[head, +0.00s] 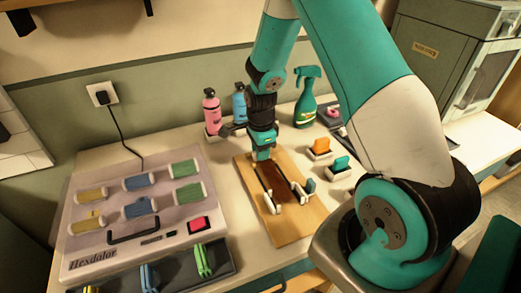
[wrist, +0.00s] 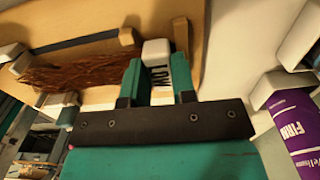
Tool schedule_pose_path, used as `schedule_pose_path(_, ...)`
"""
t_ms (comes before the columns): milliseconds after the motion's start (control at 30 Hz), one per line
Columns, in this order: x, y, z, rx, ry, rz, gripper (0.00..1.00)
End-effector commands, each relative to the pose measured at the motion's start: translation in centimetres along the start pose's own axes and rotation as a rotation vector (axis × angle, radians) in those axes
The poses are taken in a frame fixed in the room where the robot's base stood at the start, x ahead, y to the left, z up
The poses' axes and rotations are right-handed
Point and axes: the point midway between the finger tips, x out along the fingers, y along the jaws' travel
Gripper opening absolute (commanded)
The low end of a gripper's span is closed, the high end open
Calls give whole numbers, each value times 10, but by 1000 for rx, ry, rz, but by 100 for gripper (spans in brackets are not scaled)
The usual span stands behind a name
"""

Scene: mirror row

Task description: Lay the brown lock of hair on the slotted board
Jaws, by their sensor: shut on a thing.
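The brown lock of hair (wrist: 75,72) stretches over the wooden slotted board (head: 300,223) in the wrist view. Its right end runs up to my left finger, which hides where it meets a white lettered end piece. My gripper (wrist: 157,75) is shut on this white piece, low over the board. In the head view my gripper (head: 263,160) is at the board's far end, and the hair is hard to tell from the dark bars there. The board (wrist: 100,50) carries a long grey bar and pale blocks in the wrist view.
A grey case (head: 85,245) with coloured rollers stands left of the board. A pink bottle (head: 211,110), a blue bottle and a green spray bottle (head: 306,97) stand behind. Small holders with orange (head: 320,146) and teal tops are at the right. A purple bottle (wrist: 298,125) is close by my gripper.

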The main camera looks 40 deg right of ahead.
Motion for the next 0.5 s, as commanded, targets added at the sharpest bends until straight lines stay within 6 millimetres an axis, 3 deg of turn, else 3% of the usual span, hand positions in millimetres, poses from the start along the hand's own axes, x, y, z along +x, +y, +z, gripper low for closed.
schedule_pose_path(367, 3, 0, 1, 0, 0, 0, 0)
schedule_pose_path(400, 2, 0, 1, 0, 0, 0, 34)
schedule_pose_path(500, 2, 0, 1, 0, 0, 0, 54)
